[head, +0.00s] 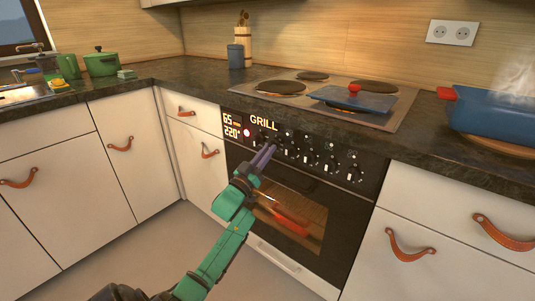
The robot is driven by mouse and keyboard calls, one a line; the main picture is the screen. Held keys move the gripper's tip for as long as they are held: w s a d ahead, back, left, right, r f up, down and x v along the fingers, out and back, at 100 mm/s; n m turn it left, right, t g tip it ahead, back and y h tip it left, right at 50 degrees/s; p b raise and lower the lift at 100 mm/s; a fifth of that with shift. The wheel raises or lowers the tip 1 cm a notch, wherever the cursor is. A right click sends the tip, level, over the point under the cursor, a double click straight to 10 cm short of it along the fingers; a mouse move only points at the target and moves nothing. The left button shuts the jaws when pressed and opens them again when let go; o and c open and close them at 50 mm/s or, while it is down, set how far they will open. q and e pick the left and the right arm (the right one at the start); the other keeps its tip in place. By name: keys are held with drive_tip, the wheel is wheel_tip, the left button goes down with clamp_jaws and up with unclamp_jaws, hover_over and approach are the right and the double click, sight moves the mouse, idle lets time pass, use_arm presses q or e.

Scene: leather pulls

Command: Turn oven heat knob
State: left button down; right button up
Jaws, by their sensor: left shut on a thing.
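The oven (262,252) is built in under the dark counter, with a row of several knobs (331,165) on its black control panel (372,167). The display (231,126) reads 65 and 220°, and the word GRILL (263,123) glows beside it. My left gripper (272,146) reaches up to the panel from below and is shut on a knob in the left part of the row. The gripper's fingers mostly hide that knob, so I cannot tell its angle. My right gripper is not in view.
A cooktop (398,120) with a blue pan (352,99) lies above the oven. A steaming blue pot (497,116) stands at the right. A red-handled item (289,222) shows at the oven window. White drawers with leather pulls (409,245) flank the oven.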

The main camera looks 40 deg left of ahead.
use_arm(q)
drive_tip(key=shift+f+m, duration=0.1)
drive_tip(key=shift+m, duration=0.4)
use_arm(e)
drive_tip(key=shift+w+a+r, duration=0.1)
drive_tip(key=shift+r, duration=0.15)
use_arm(q)
drive_tip(key=c, duration=0.9)
unclamp_jaws()
drive_tip(key=shift+o, duration=0.2)
drive_tip(key=a+p+v, duration=0.1)
drive_tip(key=v, duration=1.3)
drive_tip(key=shift+s+d, duration=0.35)
drive_tip(key=shift+d, duration=0.05)
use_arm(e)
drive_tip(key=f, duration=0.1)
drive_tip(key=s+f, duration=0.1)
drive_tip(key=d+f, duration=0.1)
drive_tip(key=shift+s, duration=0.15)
use_arm(q)
drive_tip(key=shift+f, duration=0.1)
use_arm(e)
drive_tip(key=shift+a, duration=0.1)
